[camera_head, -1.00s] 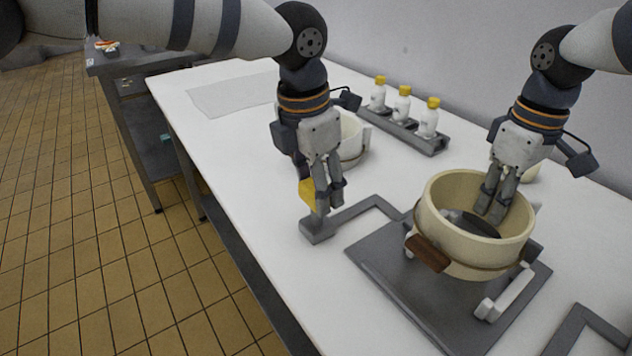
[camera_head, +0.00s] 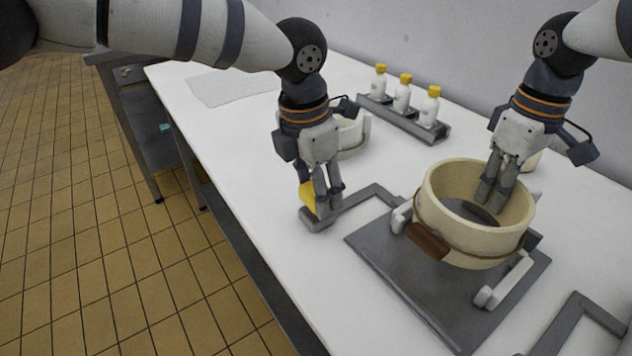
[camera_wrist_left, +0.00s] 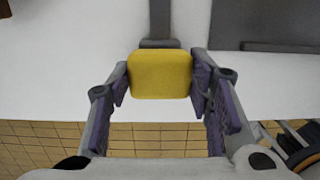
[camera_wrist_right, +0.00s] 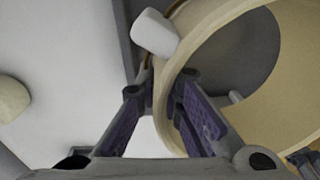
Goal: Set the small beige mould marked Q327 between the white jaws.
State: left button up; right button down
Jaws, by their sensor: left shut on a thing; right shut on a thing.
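The beige round mould (camera_head: 448,219), with a brown grip, is over the grey base plate between two white jaws. One jaw (camera_head: 400,216) is at its left and the other (camera_head: 505,282) at its front right. I cannot read any marking, or tell whether the mould rests on the plate. My right gripper (camera_head: 491,196) is shut on its wall; the rim passes between the fingers in the right wrist view (camera_wrist_right: 163,105). My left gripper (camera_head: 326,205) is shut on the yellow handle (camera_wrist_left: 160,74) at the end of the grey arm left of the plate.
A pale round mould (camera_head: 352,136) stands behind my left gripper. A small beige piece (camera_head: 533,160) is partly hidden behind my right gripper. A grey rack (camera_head: 409,119) holds yellow-capped bottles at the back.

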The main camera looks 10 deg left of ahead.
aim_at(485, 213)
pick_arm(q)
jog(key=shift+s+f, duration=0.1)
jog(key=shift+f, duration=0.35)
pick_arm(e)
jog(key=shift+f, duration=0.35)
jog(key=shift+f, duration=2.15)
jog(key=c, duration=1.7)
grip_release()
jog(key=shift+o, duration=0.2)
notch_tip(485, 213, up, 12)
jog(key=shift+r, duration=0.1)
